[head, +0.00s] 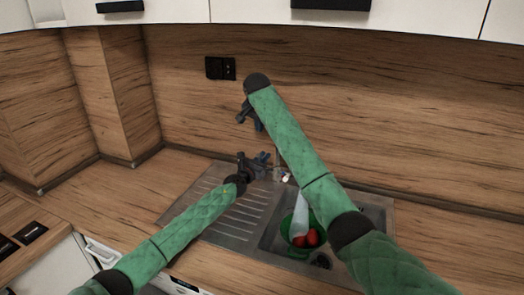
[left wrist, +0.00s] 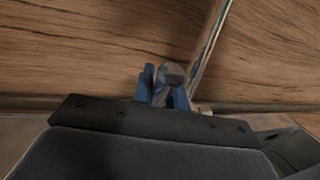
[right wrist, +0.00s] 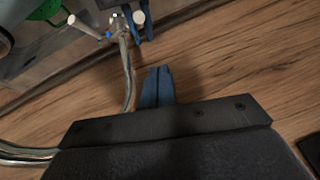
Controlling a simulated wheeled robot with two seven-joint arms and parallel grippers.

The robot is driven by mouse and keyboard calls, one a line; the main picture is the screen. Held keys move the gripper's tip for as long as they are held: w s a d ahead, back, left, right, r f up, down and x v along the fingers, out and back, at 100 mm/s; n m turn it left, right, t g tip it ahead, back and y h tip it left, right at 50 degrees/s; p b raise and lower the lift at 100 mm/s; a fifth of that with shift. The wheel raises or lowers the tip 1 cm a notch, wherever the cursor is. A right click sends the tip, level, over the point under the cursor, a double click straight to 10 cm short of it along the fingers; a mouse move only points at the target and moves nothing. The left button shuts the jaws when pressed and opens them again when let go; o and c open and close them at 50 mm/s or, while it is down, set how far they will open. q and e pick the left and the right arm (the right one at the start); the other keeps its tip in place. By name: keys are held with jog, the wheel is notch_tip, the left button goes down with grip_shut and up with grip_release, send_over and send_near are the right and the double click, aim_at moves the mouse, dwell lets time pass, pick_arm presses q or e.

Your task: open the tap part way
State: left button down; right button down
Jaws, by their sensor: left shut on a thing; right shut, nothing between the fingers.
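The metal tap (head: 277,174) stands behind the sink, partly hidden by my right arm in the head view. Its curved pipe shows in the right wrist view (right wrist: 128,75), with a pale side handle marked red (right wrist: 88,27) and a white round knob (right wrist: 138,18). My left gripper (head: 267,159) is at the tap, its blue fingers shut on the knob, whose grey round end shows between them in the left wrist view (left wrist: 172,72). My right gripper (head: 248,117) is raised above and left of the tap, shut and empty; its fingers are together in the right wrist view (right wrist: 157,87).
A green bowl (head: 286,238) with red round items (head: 305,239) sits in the sink basin (head: 268,240). A pale streak (head: 301,212) stands above it; I cannot tell whether it is water. The ribbed drainer (head: 217,217) lies left. A black socket (head: 220,68) is on the splashback.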

jog(key=shift+g+h, duration=0.4)
jog(key=shift+g, duration=0.4)
jog(key=x, duration=0.3)
jog(key=s+x, duration=0.1)
jog(key=x, duration=0.3)
jog(key=s+x, duration=0.1)
jog(key=x, duration=0.3)
jog(key=shift+d+f, duration=0.1)
jog(key=shift+f, duration=0.3)
